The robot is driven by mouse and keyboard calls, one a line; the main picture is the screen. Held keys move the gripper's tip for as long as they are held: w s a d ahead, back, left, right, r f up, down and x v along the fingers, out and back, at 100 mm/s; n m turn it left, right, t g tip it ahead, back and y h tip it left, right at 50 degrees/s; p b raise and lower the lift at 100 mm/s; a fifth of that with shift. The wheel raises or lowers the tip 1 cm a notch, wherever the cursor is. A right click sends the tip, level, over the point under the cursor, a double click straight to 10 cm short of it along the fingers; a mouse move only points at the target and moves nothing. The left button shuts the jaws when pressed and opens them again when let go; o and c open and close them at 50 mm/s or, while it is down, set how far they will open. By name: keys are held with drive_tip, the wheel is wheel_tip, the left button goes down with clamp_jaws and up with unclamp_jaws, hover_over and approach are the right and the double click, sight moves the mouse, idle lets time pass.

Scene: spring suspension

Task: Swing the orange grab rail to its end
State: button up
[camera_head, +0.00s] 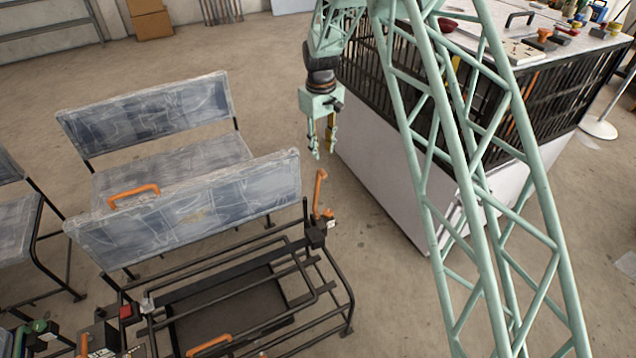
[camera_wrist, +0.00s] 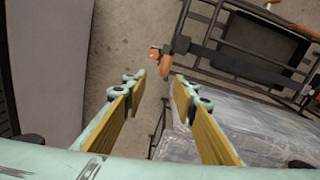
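Several orange parts are in view; I cannot tell for certain which is the grab rail. A slim orange lever (camera_head: 319,190) stands upright on a black bracket at the right end of the black tube frame (camera_head: 345,300). An arched orange handle (camera_head: 133,191) sits on the top edge of the front bench back. Another orange handle (camera_head: 209,344) lies low at the bottom edge. My gripper (camera_head: 322,148) points down above and slightly right of the upright lever, apart from it. In the wrist view its fingers (camera_wrist: 158,80) are spread and empty; orange (camera_wrist: 165,66) shows just beyond the tips.
Plastic-wrapped benches (camera_head: 145,115) stand at the left. A white cabinet with a black grille (camera_head: 400,165) stands right of my gripper, its top holding small parts. My green lattice arm crosses the right side. Bare floor lies between the bench and the cabinet.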

drive_tip(key=f, duration=0.1)
drive_tip(key=a+f, duration=0.1)
drive_tip(key=f, duration=0.1)
drive_tip(key=w+a+f, duration=0.1)
drive_tip(key=f, duration=0.1)
drive_tip(key=shift+w, duration=0.1)
drive_tip(key=shift+d, duration=0.1)
drive_tip(key=shift+f, duration=0.1)
drive_tip(key=b, duration=0.1)
hover_over(318, 193)
drive_tip(key=shift+f, duration=6.8)
drive_tip(key=shift+c, duration=0.2)
clamp_jaws()
